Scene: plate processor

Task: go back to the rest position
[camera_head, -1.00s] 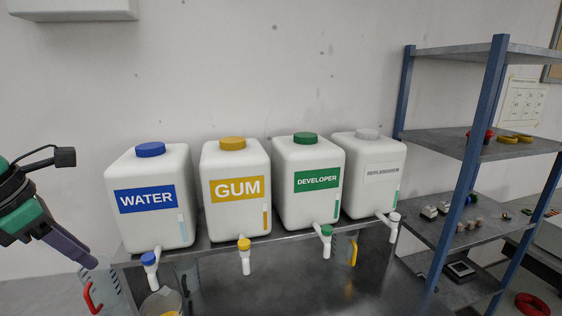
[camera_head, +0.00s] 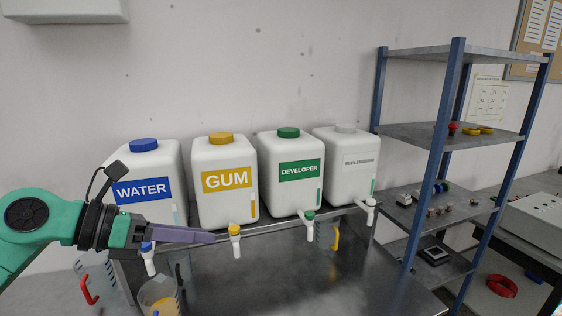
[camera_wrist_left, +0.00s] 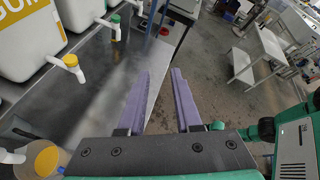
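My left gripper (camera_head: 190,236) reaches in from the left in the head view, in front of the WATER tank (camera_head: 148,185) and above the steel bench (camera_head: 270,275). In the left wrist view its two purple fingers (camera_wrist_left: 162,100) stand apart with nothing between them. The gripper is open and empty. My right gripper does not show clearly in the head view, and no right wrist view is given.
The GUM (camera_head: 224,205), DEVELOPER (camera_head: 291,190) and REPLENISHER (camera_head: 345,185) tanks stand in a row with taps over the bench. A jug (camera_head: 160,297) with yellow liquid sits low left, near a red-handled jug (camera_head: 90,290). A blue-framed shelf (camera_head: 440,135) stands right.

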